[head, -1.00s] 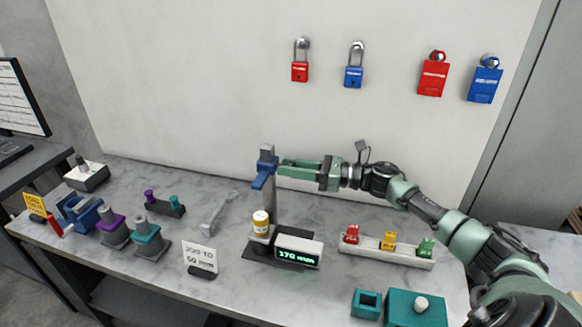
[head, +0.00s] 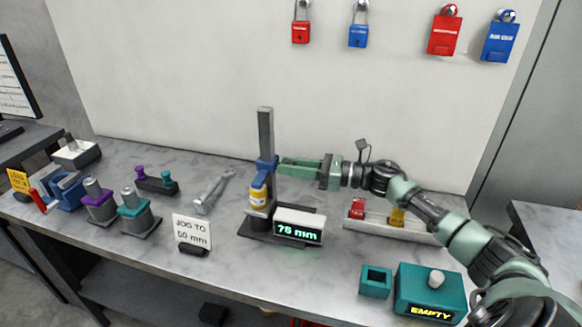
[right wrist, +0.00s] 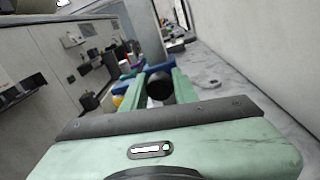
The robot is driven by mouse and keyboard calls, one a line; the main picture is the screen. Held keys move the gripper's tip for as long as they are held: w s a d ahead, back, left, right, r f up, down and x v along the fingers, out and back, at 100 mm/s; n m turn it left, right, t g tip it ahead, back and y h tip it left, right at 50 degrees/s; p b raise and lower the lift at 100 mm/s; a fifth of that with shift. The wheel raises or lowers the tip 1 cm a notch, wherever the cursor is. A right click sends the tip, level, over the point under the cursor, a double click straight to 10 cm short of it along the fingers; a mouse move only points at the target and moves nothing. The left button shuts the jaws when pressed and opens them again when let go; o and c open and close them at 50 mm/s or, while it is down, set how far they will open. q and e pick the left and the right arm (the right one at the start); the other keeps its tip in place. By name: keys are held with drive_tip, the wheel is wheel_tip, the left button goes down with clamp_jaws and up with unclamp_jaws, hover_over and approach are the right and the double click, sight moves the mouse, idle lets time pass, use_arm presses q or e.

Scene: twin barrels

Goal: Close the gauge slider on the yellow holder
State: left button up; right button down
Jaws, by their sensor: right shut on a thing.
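The gauge has a grey upright post (head: 265,130) with a blue slider (head: 262,176) on it. The slider sits low on the post, just over the yellow holder (head: 259,195), whose top it overlaps in the head view; I cannot tell if they touch. The gauge display (head: 298,231) reads about 76 mm in green. My right gripper (head: 284,166) comes in from the right and is shut on the slider. In the right wrist view its green fingers (right wrist: 160,88) point at the blue slider (right wrist: 158,67), with a dark round part between them. My left gripper is not in view.
A "JOG TO" sign (head: 192,231) stands left of the gauge, with a wrench (head: 213,190) behind it. A rail with coloured blocks (head: 375,228) lies right, under my right arm. A teal box (head: 430,290) is front right. Padlocks hang on the wall.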

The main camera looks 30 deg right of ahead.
drive_tip(key=shift+f, duration=0.2)
drive_tip(key=c, duration=1.1)
unclamp_jaws()
drive_tip(key=shift+s, duration=0.1)
drive_tip(key=b+v, duration=0.2)
drive_tip(key=v, duration=0.5)
drive_tip(key=shift+s+d, duration=0.25)
drive_tip(key=shift+d, duration=0.05)
